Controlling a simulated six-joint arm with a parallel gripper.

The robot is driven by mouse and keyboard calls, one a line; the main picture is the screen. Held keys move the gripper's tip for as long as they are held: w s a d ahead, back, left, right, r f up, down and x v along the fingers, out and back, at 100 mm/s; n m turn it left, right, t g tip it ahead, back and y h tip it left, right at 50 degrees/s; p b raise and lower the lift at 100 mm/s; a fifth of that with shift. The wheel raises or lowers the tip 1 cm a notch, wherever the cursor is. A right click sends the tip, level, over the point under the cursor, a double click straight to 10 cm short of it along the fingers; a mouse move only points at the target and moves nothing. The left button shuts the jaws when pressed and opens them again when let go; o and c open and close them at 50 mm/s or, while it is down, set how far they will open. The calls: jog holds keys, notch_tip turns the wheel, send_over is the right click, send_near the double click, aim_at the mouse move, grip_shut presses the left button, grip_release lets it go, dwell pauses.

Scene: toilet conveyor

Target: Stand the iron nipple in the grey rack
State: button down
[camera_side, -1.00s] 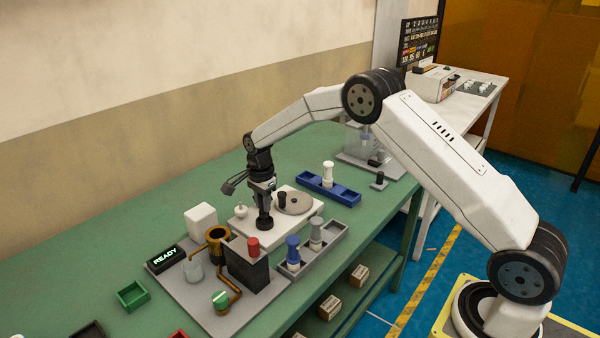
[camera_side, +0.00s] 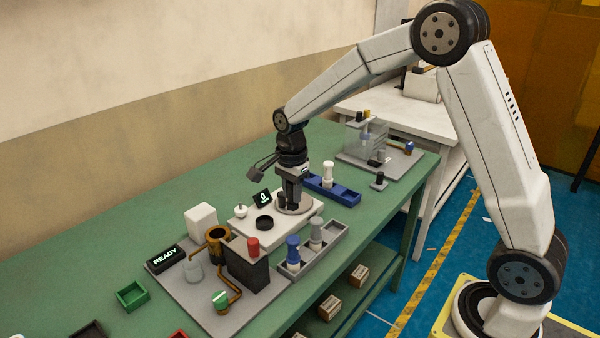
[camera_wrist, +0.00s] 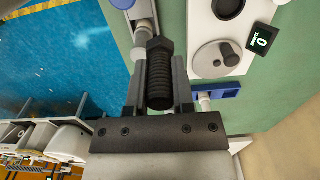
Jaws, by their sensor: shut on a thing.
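The iron nipple (camera_wrist: 160,75) is a dark threaded piece. In the wrist view it is between the fingers of my gripper (camera_wrist: 158,88), which is shut on it. In the side view my gripper (camera_side: 291,204) hangs over the white plate, in front of or above its round grey disc; I cannot make out the nipple there. The grey rack (camera_side: 333,237) lies nearer the front edge of the table, below my gripper in the picture. It holds a blue-topped piece (camera_side: 292,249) and a grey-topped piece (camera_side: 316,233) standing upright; its right end looks empty.
The white plate (camera_side: 242,226) bears a black ring (camera_side: 264,222). A display (camera_side: 262,198) reading 0 stands behind it. A blue tray (camera_side: 345,196) with a white piece is behind right. A dark block (camera_side: 247,272) with a red-topped piece stands left of the rack.

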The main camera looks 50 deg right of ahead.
jog(key=shift+s+a+r, duration=0.1)
jog(key=shift+s+r, duration=0.25)
jog(key=shift+s, duration=0.4)
jog(key=shift+s+r, duration=0.3)
jog(key=shift+s, duration=0.45)
jog(key=s+d+f+n, duration=0.2)
jog(key=s+d, duration=0.7)
jog(key=s, duration=0.5)
jog(key=shift+d+f, duration=0.15)
jog(key=shift+f, duration=0.4)
